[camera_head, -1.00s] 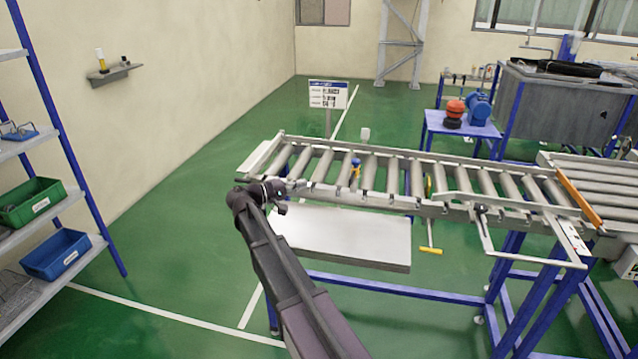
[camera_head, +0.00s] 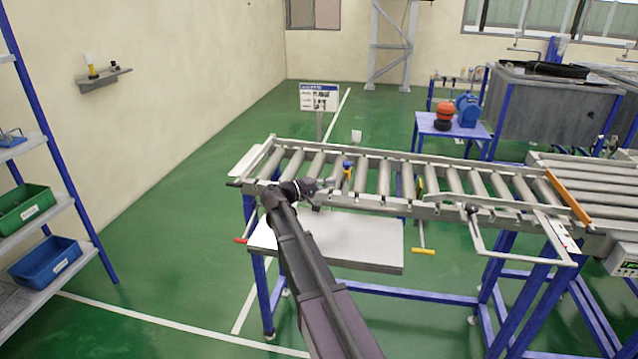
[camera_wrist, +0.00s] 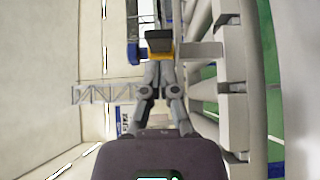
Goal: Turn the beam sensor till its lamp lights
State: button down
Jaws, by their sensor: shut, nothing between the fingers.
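A small blue and yellow device, likely the beam sensor (camera_head: 347,167), stands at the near side of the roller conveyor. My gripper (camera_head: 338,184) is at its left, close to it and over the near rail. In the wrist view my shut fingertips (camera_wrist: 160,45) are right at the sensor's blue part (camera_wrist: 133,52), with yellow showing beside them. Nothing is held between the fingers. I cannot tell whether the fingertips touch the sensor. The fingers hide part of it, and its lamp cannot be made out.
The roller conveyor (camera_head: 440,208) runs left to right, with a white board (camera_head: 350,238) below its left part. A small white piece (camera_head: 356,136) stands at the far rail. A sign (camera_head: 319,97) stands behind. Shelves with a green bin (camera_head: 22,209) and blue bin (camera_head: 45,262) are left.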

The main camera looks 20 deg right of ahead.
jog(key=shift+s+d, duration=0.35)
jog(key=shift+d, duration=0.1)
jog(key=shift+s+d, duration=0.5)
jog(key=shift+d, duration=0.05)
jog(key=s+a, duration=0.1)
jog(key=a, duration=1.2)
dwell(0.5)
